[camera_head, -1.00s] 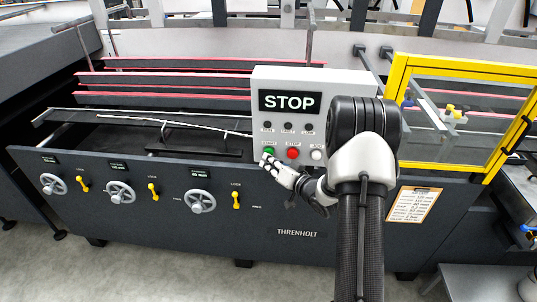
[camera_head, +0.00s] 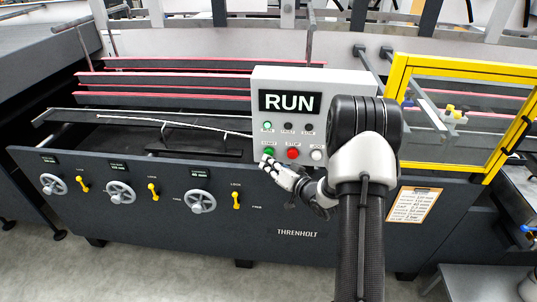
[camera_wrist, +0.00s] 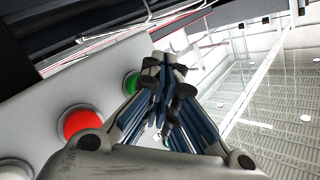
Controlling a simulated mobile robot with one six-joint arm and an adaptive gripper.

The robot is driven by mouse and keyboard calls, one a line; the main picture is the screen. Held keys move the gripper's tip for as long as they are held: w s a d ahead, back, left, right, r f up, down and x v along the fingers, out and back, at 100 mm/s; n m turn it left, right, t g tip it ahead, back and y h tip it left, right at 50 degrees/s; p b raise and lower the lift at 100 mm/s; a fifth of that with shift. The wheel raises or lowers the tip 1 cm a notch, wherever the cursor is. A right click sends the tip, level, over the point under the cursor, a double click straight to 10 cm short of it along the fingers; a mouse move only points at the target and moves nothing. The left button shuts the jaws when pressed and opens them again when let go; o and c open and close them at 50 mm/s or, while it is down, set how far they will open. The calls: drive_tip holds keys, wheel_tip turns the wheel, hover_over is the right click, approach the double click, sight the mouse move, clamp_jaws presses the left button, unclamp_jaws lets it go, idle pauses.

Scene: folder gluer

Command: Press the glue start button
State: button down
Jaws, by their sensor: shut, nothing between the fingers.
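The green start button (camera_head: 269,151) is on the white control panel (camera_head: 351,83), left of the red stop button (camera_head: 293,153). The panel's display (camera_head: 290,102) reads RUN, and a green lamp (camera_head: 267,126) is lit below it. My gripper (camera_head: 266,160) is shut and empty, with its tips at the lower edge of the green button. In the wrist view the green button (camera_wrist: 130,83) is partly hidden behind my fingers (camera_wrist: 163,65). I cannot tell whether the tips touch it. The red button (camera_wrist: 83,122) is plain to see there.
A white button (camera_head: 316,154) sits right of the red one. A yellow-framed guard (camera_head: 398,80) stands right of the panel. Handwheels (camera_head: 200,201) and yellow levers (camera_head: 236,200) line the machine front below left.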

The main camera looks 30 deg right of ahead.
drive_tip(key=shift+s+a, duration=0.15)
drive_tip(key=shift+s, duration=0.1)
drive_tip(key=s+a, duration=0.2)
drive_tip(key=s, duration=0.2)
drive_tip(key=shift+s+a, duration=0.1)
drive_tip(key=shift+a, duration=0.3)
idle(0.8)
